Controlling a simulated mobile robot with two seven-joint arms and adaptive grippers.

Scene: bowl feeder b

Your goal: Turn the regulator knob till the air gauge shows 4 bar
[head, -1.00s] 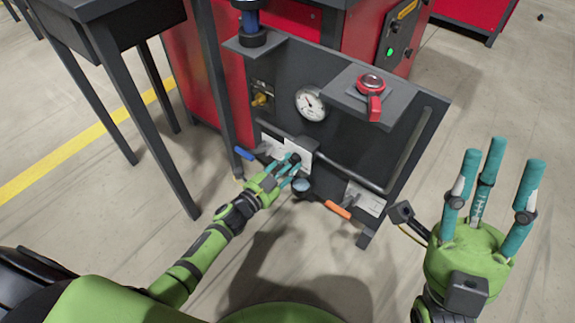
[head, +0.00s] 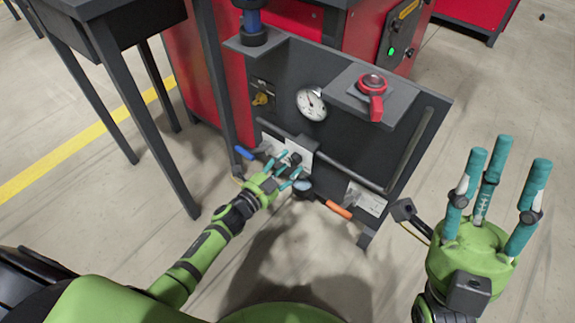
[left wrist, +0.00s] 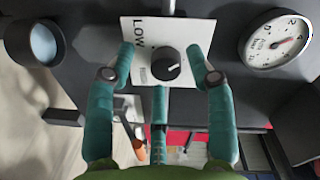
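The black regulator knob (head: 295,159) sits on a white plate (head: 306,146) on the dark panel. In the left wrist view the knob (left wrist: 167,63) has a white mark on its right side, and the plate reads LOW. My left gripper (head: 283,168) is open; its teal fingers stand around the knob with visible gaps. The air gauge (head: 311,104) is above the knob. In the left wrist view the gauge (left wrist: 275,40) appears turned sideways, its reddish needle pointing right; I cannot read its exact value. My right gripper (head: 497,195) is open and empty, right of the panel.
A red emergency-type knob (head: 373,82) sits on a shelf of the panel. A grey pipe (head: 345,172) runs beside the plate. Blue (head: 244,153) and orange (head: 338,209) handles flank the knob area, with a small round glass (head: 303,186) below. Dark table legs stand left.

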